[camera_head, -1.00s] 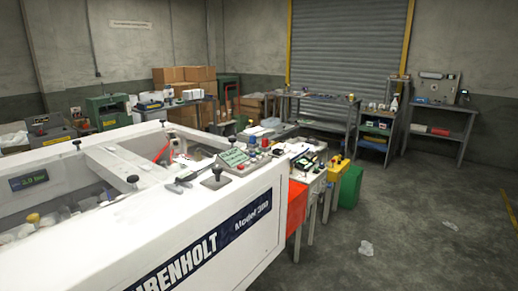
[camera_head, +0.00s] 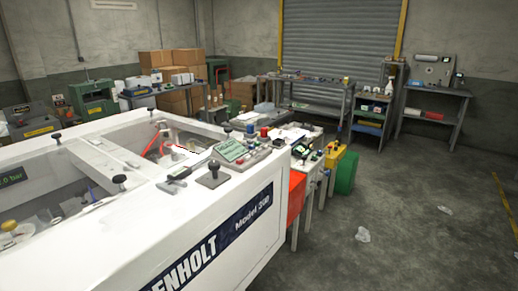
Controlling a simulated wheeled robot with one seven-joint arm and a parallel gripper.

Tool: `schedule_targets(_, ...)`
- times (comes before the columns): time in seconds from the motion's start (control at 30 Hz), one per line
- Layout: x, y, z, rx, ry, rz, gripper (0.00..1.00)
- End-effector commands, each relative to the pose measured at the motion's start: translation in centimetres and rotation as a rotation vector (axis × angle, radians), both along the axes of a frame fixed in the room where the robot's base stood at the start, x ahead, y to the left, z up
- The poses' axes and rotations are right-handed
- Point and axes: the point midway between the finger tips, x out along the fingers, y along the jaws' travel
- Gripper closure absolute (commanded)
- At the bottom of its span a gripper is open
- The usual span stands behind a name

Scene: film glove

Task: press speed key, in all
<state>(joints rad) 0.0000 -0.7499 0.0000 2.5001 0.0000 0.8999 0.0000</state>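A grey control panel (camera_head: 240,152) with a green-lit display (camera_head: 231,150) and several small coloured buttons sits on the far right corner of the white machine (camera_head: 130,240). Red and blue knobs (camera_head: 257,131) stand along its back edge. The keys are too small to read, so I cannot tell which one is the speed key. A second small panel with a lit screen (camera_head: 301,151) stands just to the right, beside a yellow box (camera_head: 334,160). My gripper is not in view.
Benches (camera_head: 310,92) line the back wall.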

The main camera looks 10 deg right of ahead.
Motion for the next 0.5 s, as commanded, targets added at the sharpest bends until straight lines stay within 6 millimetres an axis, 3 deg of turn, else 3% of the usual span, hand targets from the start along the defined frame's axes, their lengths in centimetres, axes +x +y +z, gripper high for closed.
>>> schedule_targets(0.03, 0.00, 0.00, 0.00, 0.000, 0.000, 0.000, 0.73)
schedule_targets(0.2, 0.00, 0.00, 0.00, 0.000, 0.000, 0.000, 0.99)
schedule_targets(0.5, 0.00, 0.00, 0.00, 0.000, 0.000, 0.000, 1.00)
